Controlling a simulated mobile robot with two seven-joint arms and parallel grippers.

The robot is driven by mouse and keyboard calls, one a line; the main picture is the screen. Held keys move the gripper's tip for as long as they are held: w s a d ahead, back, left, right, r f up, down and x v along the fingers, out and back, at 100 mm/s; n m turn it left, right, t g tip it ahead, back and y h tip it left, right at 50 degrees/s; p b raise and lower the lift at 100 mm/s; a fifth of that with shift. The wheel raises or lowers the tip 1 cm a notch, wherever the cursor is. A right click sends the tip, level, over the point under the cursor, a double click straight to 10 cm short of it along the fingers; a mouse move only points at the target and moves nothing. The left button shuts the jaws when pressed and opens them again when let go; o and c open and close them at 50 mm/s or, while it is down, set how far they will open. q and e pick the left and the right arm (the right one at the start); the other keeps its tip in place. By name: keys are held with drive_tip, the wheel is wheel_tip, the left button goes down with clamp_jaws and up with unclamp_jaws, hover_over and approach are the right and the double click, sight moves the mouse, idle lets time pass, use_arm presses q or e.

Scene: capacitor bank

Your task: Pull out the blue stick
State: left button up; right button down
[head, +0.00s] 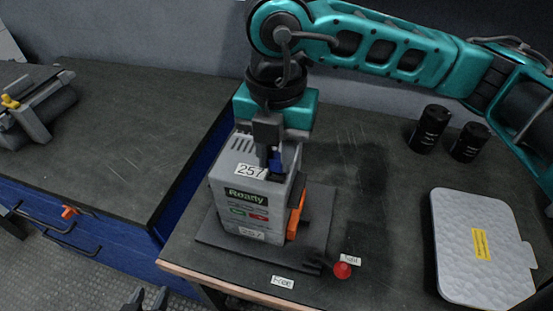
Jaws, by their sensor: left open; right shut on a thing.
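The blue stick (278,163) shows as a small dark blue piece at the top of a grey box (222,198) with a "Ready" display and "257" labels. My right gripper (271,160) comes down from above on the teal arm and is shut on the blue stick. The fingers hide much of the stick, and I cannot tell how deep it sits in the box. My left gripper (147,298) is at the bottom edge, open and empty, well apart from the box. Only its fingertips show.
An orange part (297,213) is on the box's right side. A red knob (342,270) stands near the front edge. Two black cylinders (431,129) and a grey panel (478,243) are at right. The left worktop (125,140) is mostly clear.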

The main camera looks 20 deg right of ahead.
sight(277, 156)
drive_tip(key=shift+r+p, duration=1.5)
drive_tip(key=shift+r, duration=0.95)
